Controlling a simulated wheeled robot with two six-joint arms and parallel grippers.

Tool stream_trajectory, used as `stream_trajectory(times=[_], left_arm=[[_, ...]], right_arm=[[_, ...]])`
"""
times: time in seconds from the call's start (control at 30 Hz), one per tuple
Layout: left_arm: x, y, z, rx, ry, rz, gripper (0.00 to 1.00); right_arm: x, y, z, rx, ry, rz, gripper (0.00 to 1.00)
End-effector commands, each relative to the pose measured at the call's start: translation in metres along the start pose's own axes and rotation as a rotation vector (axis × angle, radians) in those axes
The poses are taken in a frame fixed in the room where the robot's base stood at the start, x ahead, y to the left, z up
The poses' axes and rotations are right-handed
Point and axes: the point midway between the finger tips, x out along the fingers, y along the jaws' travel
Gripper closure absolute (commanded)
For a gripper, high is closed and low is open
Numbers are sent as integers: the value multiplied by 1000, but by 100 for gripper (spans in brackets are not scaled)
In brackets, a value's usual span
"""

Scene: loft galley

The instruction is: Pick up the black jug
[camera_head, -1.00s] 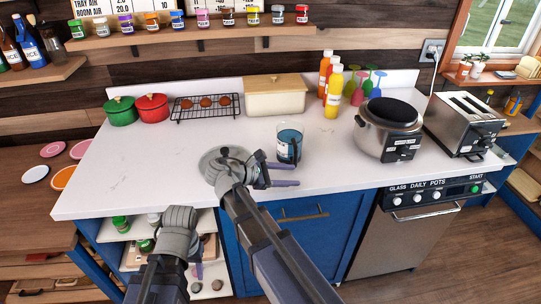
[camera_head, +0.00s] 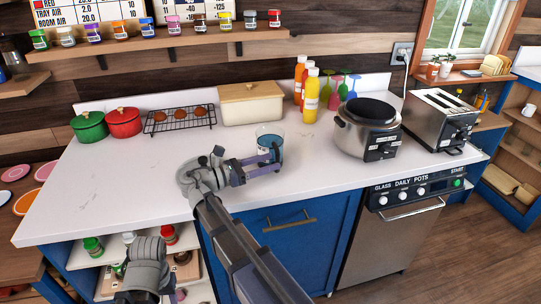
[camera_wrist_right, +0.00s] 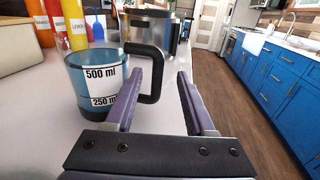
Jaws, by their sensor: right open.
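The jug (camera_head: 264,138) stands upright on the white counter; it is clear with blue inside rather than black. In the right wrist view, the jug (camera_wrist_right: 88,78) shows a black handle (camera_wrist_right: 156,72) and 500 ml and 250 ml marks. My right gripper (camera_head: 272,158) is open with its purple fingers at the jug's handle side. In the wrist view, its left finger overlaps the handle; I cannot tell whether the gripper (camera_wrist_right: 170,72) touches it. My left arm is low in the head view; its fingers do not show clearly.
A rice cooker (camera_head: 367,130) and a toaster (camera_head: 437,120) stand to the right. Bottles (camera_head: 311,95), coloured glasses (camera_head: 342,90), a bread box (camera_head: 251,104), a rack (camera_head: 180,120) and red (camera_head: 124,122) and green (camera_head: 89,126) pots line the back. The left front counter is clear.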

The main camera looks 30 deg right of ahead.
Motion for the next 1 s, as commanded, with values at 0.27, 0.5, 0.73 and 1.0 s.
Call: stream_trajectory(times=[0.27,0.5,0.73,1.0], left_arm=[[0,0,0,0,0,0,50],[-1,0,0,0,0,0,50],[-1,0,0,0,0,0,50],[-1,0,0,0,0,0,50]], right_arm=[[18,0,0,1,1,0,45],[39,1,0,2,2,-2,45],[68,2,0,2,2,-1,45],[70,3,0,2,2,1,51]])
